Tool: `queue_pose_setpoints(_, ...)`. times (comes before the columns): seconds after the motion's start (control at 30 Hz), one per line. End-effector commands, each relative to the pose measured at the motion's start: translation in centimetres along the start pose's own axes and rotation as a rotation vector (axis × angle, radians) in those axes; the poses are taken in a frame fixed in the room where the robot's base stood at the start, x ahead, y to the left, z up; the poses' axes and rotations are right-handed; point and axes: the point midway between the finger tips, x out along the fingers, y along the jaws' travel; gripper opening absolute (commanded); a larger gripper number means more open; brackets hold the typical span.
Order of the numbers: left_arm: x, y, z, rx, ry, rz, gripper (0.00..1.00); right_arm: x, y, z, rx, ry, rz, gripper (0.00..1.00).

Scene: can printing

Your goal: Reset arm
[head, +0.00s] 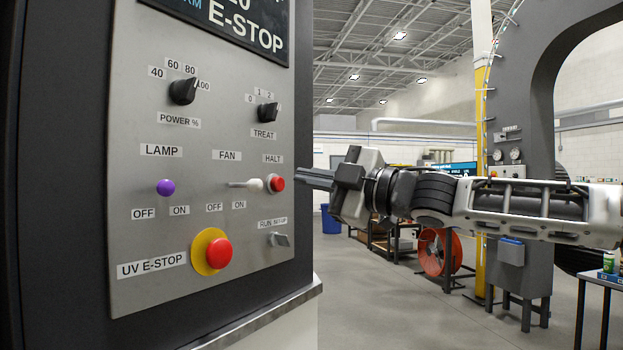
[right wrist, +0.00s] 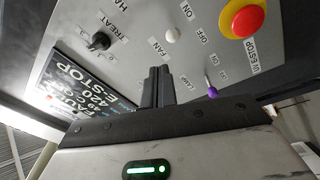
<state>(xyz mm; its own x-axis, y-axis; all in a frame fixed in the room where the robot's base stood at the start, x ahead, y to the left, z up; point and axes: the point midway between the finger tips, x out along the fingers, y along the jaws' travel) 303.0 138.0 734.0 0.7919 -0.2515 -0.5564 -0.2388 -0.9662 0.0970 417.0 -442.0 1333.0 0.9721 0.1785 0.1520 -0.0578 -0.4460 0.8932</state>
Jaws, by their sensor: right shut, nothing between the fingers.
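My right arm comes in from the right in the head view. My right gripper (head: 302,180) is shut and empty, its fingertips pointing left at the panel near the red HALT button (head: 277,184). In the right wrist view the shut fingers (right wrist: 158,80) point at the panel, below the white FAN lever knob (right wrist: 172,35). Whether the fingertips touch the panel cannot be told. The grey control panel (head: 200,120) also carries the purple LAMP switch (head: 165,187), the red UV E-STOP button (head: 218,252) and the POWER knob (head: 184,91). My left gripper is not in view.
The TREAT knob (head: 267,112) and RUN/SETUP switch (head: 279,240) sit at the panel's right side. A ledge (head: 270,317) juts out below the panel. A grey machine frame (head: 540,150) and a yellow post (head: 482,180) stand behind my arm.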

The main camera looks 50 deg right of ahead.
Motion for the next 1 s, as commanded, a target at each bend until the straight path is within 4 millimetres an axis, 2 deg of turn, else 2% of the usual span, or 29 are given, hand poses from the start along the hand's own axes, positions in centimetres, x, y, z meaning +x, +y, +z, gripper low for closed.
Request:
queue_pose_setpoints(0.47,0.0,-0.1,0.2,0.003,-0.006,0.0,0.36,0.1,-0.1,0.0,0.001,0.0,-0.002,0.0)
queue_pose_setpoints(0.57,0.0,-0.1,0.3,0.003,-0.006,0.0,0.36,0.8,-1.5,0.4,0.016,0.004,-0.027,0.0)
queue_pose_setpoints(0.67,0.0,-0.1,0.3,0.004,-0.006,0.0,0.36,2.5,-5.3,1.2,0.057,0.015,-0.093,0.0)
queue_pose_setpoints(0.77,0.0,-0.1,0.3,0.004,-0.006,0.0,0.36,4.7,-11.8,2.3,0.127,0.032,-0.192,0.0)
queue_pose_setpoints(0.9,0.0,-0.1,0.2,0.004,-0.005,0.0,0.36,6.3,-22.5,3.2,0.246,0.049,-0.33,0.0)
queue_pose_setpoints(0.97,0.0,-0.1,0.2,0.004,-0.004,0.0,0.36,6.4,-27.1,3.2,0.304,0.052,-0.381,0.0)
queue_pose_setpoints(1.0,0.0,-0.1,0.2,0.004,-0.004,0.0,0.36,6.2,-30.2,3.1,0.345,0.051,-0.413,0.0)
